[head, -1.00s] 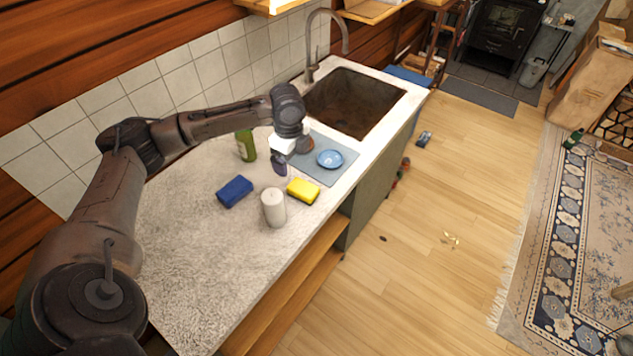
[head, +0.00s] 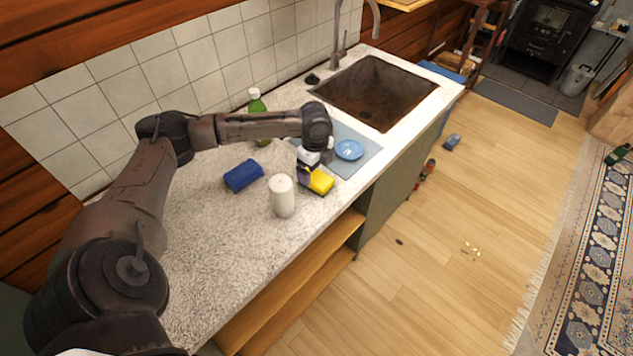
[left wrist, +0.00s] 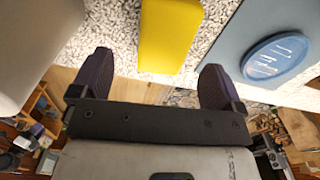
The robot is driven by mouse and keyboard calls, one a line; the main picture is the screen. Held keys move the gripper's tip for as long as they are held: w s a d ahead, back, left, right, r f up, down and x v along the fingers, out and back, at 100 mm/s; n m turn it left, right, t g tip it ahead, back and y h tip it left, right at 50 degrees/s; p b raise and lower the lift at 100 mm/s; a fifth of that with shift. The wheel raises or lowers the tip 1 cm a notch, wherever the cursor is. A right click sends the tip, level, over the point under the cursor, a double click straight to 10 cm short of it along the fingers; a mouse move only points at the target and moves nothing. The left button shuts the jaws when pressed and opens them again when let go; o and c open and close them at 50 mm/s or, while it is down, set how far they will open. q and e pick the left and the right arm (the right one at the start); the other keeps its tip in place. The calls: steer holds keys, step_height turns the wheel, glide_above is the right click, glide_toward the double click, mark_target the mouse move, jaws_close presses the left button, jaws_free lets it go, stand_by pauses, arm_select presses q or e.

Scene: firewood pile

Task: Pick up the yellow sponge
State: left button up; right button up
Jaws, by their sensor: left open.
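The yellow sponge (head: 321,182) lies on the speckled countertop, just left of the blue-grey mat. In the head view my left gripper (head: 304,172) is right at it and covers part of its far left side. In the left wrist view the sponge (left wrist: 170,35) shows above and between the two dark fingertips of my left gripper (left wrist: 153,78). The fingers are spread wide with nothing between them. I cannot tell how high they are above the counter. My right gripper is not in view.
A blue sponge-like block (head: 243,176) lies to the left. A blue dish (head: 349,150) sits on the mat (head: 362,165). A green bottle (head: 258,112) stands behind my arm, and the sink (head: 375,91) is farther back.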

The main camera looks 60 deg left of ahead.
mark_target(315, 176)
arm_select(q)
steer(key=shift+a+f, duration=0.15)
steer(key=shift+f, duration=0.65)
steer(key=f, duration=0.2)
steer(key=f+b, duration=0.1)
steer(key=f, duration=0.1)
steer(key=shift+w+a+f, duration=0.1)
steer(key=shift+a, duration=0.1)
steer(key=c, duration=1)
